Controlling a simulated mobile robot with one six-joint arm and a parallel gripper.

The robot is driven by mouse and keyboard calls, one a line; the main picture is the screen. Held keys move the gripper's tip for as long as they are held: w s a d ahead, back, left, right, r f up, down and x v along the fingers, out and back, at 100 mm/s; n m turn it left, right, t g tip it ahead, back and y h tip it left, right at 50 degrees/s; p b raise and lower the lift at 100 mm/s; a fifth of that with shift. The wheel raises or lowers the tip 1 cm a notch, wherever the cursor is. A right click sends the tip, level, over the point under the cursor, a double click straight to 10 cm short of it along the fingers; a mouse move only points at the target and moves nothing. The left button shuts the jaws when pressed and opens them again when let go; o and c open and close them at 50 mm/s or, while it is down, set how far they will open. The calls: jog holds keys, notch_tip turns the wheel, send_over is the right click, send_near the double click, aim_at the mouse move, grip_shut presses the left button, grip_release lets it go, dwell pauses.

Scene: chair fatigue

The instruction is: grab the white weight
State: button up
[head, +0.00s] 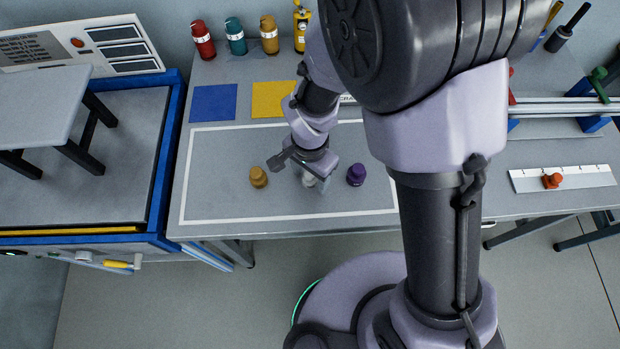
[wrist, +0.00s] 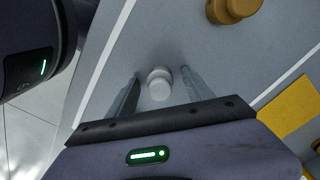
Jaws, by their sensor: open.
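The white weight (wrist: 159,84) stands on the grey table inside a white outlined rectangle. In the wrist view it lies between the two open fingers of my gripper (wrist: 157,88), with a gap on each side. In the head view my gripper (head: 318,180) is low over the table and hides most of the white weight (head: 308,180). I cannot tell how far the fingertips are above the table.
A tan weight (head: 259,177) stands left of my gripper and a purple weight (head: 356,174) stands close on its right. Blue (head: 213,103) and yellow (head: 273,99) squares lie behind. Several coloured bottles stand at the back. The outlined area's left part is clear.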

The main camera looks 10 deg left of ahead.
jog(key=shift+r, duration=0.15)
jog(key=shift+c, duration=0.7)
grip_shut()
jog(key=shift+r, duration=0.1)
